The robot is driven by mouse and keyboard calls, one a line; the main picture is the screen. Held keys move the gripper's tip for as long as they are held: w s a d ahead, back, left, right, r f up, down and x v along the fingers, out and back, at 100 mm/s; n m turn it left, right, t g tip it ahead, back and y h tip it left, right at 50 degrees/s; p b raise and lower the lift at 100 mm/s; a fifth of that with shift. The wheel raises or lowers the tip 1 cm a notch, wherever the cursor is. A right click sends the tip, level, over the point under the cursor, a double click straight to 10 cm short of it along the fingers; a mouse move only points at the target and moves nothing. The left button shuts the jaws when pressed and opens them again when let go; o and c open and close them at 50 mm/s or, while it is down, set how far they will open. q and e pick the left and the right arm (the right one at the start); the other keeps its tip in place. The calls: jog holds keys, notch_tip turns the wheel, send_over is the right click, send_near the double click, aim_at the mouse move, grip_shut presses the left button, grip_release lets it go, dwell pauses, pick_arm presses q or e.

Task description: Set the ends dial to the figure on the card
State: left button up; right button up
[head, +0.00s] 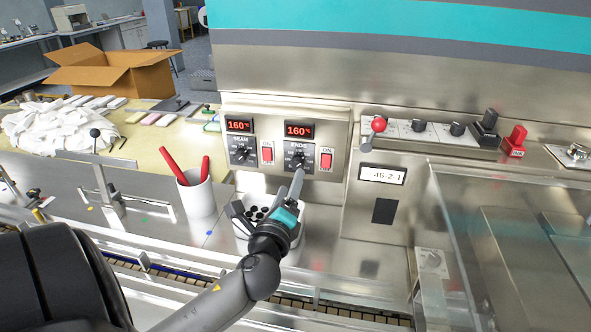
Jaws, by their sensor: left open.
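The ends dial (298,160) is a dark knob on a plate marked ENDS, on the machine's front panel. The red display (299,130) above it reads 160°C. My left gripper (297,178) is open and empty, with its pale fingertip just below the dial in the picture; I cannot tell whether it touches. The dial's pointer is too small to read. A small white framed label (382,175) to the right seems to read 46-2-1; I cannot tell if it is the card. My right gripper is not in view.
The seam dial (242,152) and its 160°C display are to the left. Red ON switches (326,159) sit beside both dials.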

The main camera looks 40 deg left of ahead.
aim_at(297, 167)
pick_arm(q)
jog(key=shift+x, duration=3.15)
grip_shut()
